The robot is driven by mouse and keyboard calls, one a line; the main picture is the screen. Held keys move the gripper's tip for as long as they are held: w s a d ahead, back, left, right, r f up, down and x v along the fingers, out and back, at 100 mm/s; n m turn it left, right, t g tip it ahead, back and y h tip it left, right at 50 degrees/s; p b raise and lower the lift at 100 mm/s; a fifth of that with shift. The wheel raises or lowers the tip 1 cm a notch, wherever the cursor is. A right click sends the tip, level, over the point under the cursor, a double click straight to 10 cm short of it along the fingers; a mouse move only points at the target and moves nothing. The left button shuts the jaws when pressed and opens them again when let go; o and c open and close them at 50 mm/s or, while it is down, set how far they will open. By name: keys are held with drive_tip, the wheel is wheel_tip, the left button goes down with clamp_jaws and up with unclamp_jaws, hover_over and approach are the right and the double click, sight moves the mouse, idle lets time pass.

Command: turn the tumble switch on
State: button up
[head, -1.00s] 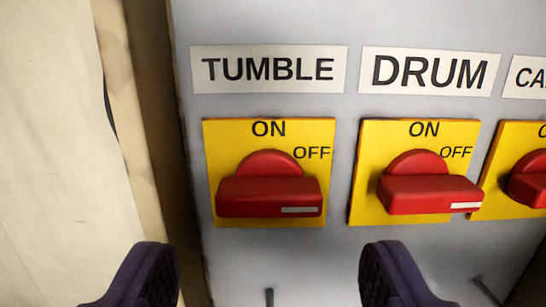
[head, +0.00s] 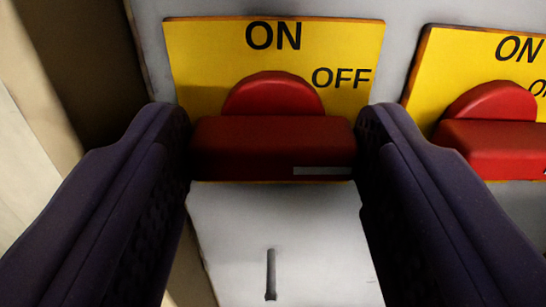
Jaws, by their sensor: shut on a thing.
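The tumble switch (head: 272,147) is a red rotary knob on a yellow plate (head: 205,60) marked ON at the top and OFF at the upper right. Its bar handle lies level, with the white mark at its right end, on the OFF side. My gripper (head: 273,140) has one dark purple finger at each end of the bar and is shut on it. The TUMBLE label is out of the picture now.
A second red switch, the drum switch (head: 495,130), sits on its own yellow plate close to the right of my right finger. A small dark handle (head: 270,275) sticks out of the grey panel below. A brown post edge (head: 75,80) runs at the left.

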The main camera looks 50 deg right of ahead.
drive_tip(key=shift+n, duration=0.3)
drive_tip(key=n+b, duration=0.2)
drive_tip(key=shift+w+a+f+n, duration=0.1)
drive_tip(key=shift+n, duration=0.3)
drive_tip(key=n, duration=0.5)
drive_tip(key=shift+n+b, duration=0.3)
drive_tip(key=shift+b, duration=0.1)
drive_tip(key=n, duration=0.4)
drive_tip(key=shift+w+a, duration=0.1)
drive_tip(key=shift+f+n+p, duration=0.15)
drive_tip(key=shift+n+p, duration=0.55)
drive_tip(key=shift+n, duration=1.7)
drive_tip(key=o, duration=0.8)
drive_tip(key=shift+a, duration=0.1)
